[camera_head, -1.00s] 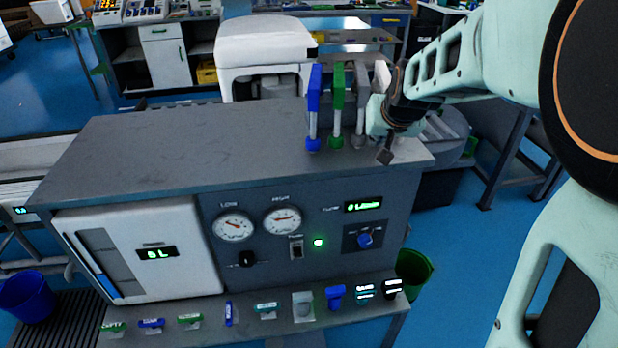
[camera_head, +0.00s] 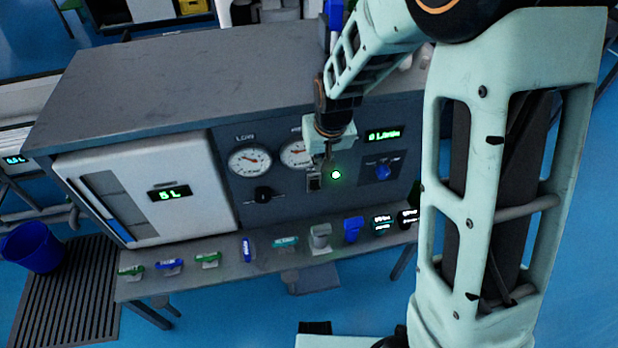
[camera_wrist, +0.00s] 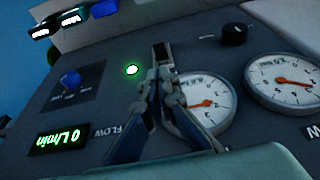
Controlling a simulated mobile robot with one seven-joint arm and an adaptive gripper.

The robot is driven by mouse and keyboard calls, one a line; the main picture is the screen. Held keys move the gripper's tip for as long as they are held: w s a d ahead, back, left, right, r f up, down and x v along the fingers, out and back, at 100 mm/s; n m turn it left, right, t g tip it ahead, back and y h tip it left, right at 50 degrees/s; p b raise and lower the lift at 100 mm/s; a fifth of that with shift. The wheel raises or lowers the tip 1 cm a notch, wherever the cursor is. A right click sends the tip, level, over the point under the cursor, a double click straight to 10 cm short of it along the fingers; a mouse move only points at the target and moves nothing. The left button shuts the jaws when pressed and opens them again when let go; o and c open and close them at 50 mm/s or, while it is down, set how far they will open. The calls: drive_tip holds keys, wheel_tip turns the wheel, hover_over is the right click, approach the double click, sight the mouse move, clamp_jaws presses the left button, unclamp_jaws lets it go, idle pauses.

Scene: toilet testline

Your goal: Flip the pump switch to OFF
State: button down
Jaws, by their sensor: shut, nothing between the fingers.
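The pump switch (camera_head: 314,182) is a small rocker in a light frame on the grey front panel, below the right gauge. A lit green lamp (camera_head: 336,175) is just right of it. My gripper (camera_head: 328,158) is shut and empty, pointing down in front of the panel close to the switch. In the wrist view my gripper (camera_wrist: 158,84) has its fingertips over the switch (camera_wrist: 161,54), partly hiding it. Whether they touch it, and which way the rocker is set, I cannot tell.
Two gauges, the left one (camera_head: 250,159) clear, a black knob (camera_head: 263,194), a blue knob (camera_head: 382,172) and a flow display (camera_head: 383,134) reading 0 L/min surround the switch. A shelf (camera_head: 220,272) with several small items runs below. A blue bucket (camera_head: 32,247) stands left.

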sight(316, 185)
idle(0.3)
drive_tip(key=b+x, duration=0.2)
drive_tip(key=x, duration=0.8)
